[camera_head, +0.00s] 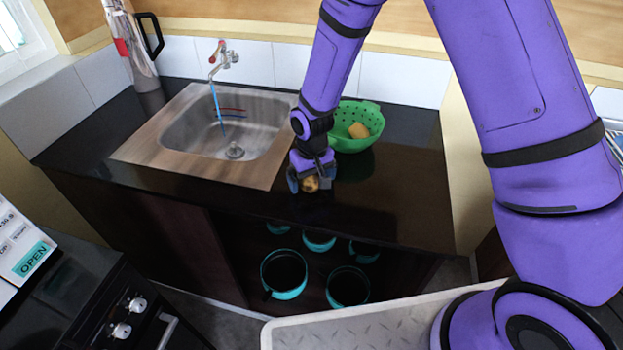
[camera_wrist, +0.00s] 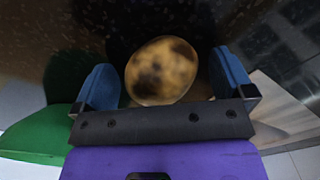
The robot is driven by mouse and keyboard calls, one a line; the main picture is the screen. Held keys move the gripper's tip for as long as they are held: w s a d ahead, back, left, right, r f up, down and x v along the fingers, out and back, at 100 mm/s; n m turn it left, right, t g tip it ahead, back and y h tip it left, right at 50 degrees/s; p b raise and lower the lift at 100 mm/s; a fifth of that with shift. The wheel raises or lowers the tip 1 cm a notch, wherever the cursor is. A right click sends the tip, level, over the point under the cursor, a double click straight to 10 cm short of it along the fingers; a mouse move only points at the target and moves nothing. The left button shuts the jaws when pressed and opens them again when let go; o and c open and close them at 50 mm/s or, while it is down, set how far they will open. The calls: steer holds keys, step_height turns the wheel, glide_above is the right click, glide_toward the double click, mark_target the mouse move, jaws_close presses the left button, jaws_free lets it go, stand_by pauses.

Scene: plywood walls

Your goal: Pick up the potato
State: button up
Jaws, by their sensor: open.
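The potato (camera_head: 310,184) is a small brown-yellow lump with dark patches on the dark counter, near its front edge. In the wrist view the potato (camera_wrist: 161,71) sits between the two blue fingers, with a gap to the left finger and a wider gap to the right one. My gripper (camera_head: 311,182) is open and reaches down over the potato, its fingers on either side. In the wrist view my gripper (camera_wrist: 166,90) shows both fingertips apart. The back of the potato is partly hidden by the gripper in the head view.
A green colander (camera_head: 345,143) holding a yellowish piece (camera_head: 359,130) stands just behind my gripper. A metal sink (camera_head: 196,143) with a tap (camera_head: 222,60) lies to the left. Teal-rimmed pots (camera_head: 285,274) sit on the shelf below. The counter to the right is clear.

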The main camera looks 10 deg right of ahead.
steer(key=c, duration=1)
steer(key=shift+r, duration=0.1)
